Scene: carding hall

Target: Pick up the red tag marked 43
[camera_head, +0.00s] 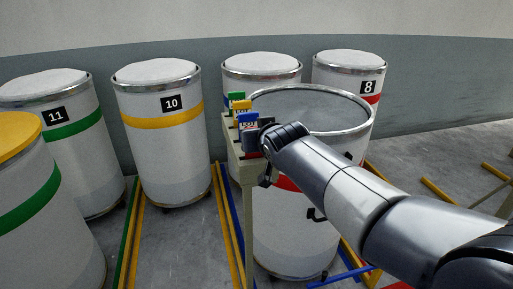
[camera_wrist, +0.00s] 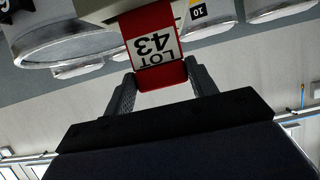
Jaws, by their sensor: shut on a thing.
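The red tag (camera_wrist: 147,20) has a white label reading LOT 43, upside down in the wrist view. My gripper (camera_wrist: 158,78) is shut on its red end, one finger on each side. The tag's other end meets a beige surface at the top of the wrist view; I cannot tell whether it still rests on it. In the head view my gripper (camera_head: 266,140) is at the beige stand (camera_head: 234,150), just right of a blue tag (camera_head: 248,121).
A yellow tag (camera_head: 241,106) and a green tag (camera_head: 236,96) sit behind the blue one on the stand. An open grey-white drum (camera_head: 295,235) stands close under my arm. Drums marked 11 (camera_head: 70,160), 10 (camera_head: 160,150) and 8 (camera_head: 350,70) stand behind. Coloured lines mark the floor.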

